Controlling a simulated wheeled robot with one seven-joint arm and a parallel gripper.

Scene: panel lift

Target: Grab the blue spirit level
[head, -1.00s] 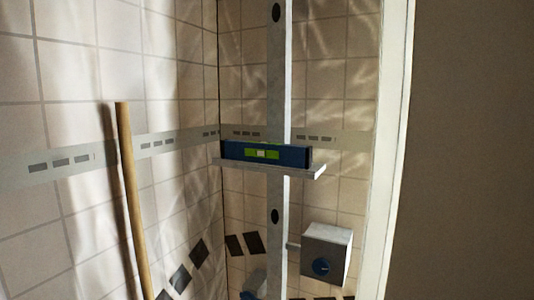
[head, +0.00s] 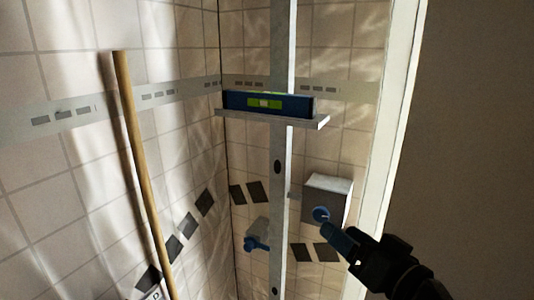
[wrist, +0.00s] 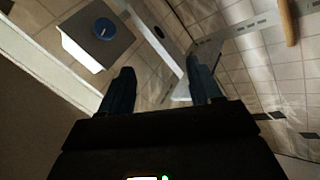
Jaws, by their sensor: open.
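The blue spirit level (head: 290,104), with a green window at its middle, lies lengthwise on a narrow light shelf (head: 275,119) in the head view. My gripper (head: 338,236) is at the lower right of that view, below the level and in front of the grey box. Its blue fingers also show in the wrist view (wrist: 160,82), spread apart with nothing between them. I cannot make out the level in the wrist view.
A vertical metal post (head: 278,200) runs behind the shelf. A grey box with a blue knob (head: 328,197) is on the wall below right, and a blue valve (head: 256,242) sits low. A wooden pole (head: 137,160) leans at the left. A pale door frame (head: 393,110) edges the right side.

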